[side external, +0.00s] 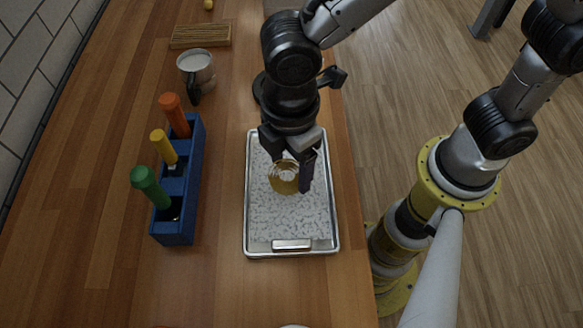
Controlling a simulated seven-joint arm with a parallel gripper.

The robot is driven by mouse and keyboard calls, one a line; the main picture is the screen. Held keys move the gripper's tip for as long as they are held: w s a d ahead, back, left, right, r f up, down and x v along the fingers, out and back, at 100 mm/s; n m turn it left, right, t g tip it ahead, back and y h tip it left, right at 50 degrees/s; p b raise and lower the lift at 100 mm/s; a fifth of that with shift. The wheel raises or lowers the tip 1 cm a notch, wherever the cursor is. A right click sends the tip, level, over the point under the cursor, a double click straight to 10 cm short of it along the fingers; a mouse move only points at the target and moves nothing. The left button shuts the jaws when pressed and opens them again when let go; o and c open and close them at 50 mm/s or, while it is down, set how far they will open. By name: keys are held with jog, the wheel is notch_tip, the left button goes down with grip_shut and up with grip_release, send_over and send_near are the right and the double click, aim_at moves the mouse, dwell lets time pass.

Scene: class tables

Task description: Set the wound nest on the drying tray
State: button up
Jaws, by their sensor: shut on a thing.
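The drying tray (291,220) is a silver-rimmed rectangular tray with a speckled grey-white bottom and a metal handle or clip at its near end. It lies near the right edge of the wooden table. The wound nest (284,178) is a small round golden-yellow coil. My gripper (290,172) points down over the middle of the tray and is shut on the nest. The fingers hide part of the nest. I cannot tell from this view whether the nest touches the tray bottom or hangs just above it.
A blue rack (173,230) with orange, yellow and green-handled tools stands left of the tray. A metal cup (197,66) with pale contents and a wooden board (200,37) lie farther back. A small yellow item (208,4) is at the top edge. Table left of the rack is clear.

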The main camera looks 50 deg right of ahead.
aim_at(292, 170)
jog(key=shift+f, duration=1.15)
jog(key=shift+f, duration=0.15)
jog(key=o, duration=1.3)
notch_tip(292, 170, up, 12)
jog(key=d+r+m+t+y, duration=0.1)
jog(key=d+r+m+t, duration=0.25)
jog(key=d+m, duration=0.85)
jog(key=s+d+m, duration=0.1)
jog(key=d, duration=0.4)
jog(key=s+d+f+m+t, duration=0.1)
jog(key=s+d, duration=0.1)
jog(key=d, duration=0.2)
jog(key=s+d+m+t+h, duration=0.1)
jog(key=s+d+m, duration=0.1)
jog(key=d, duration=0.3)
jog(key=shift+s+d+f, duration=0.1)
jog(key=shift+d+f, duration=0.1)
jog(key=shift+d, duration=0.15)
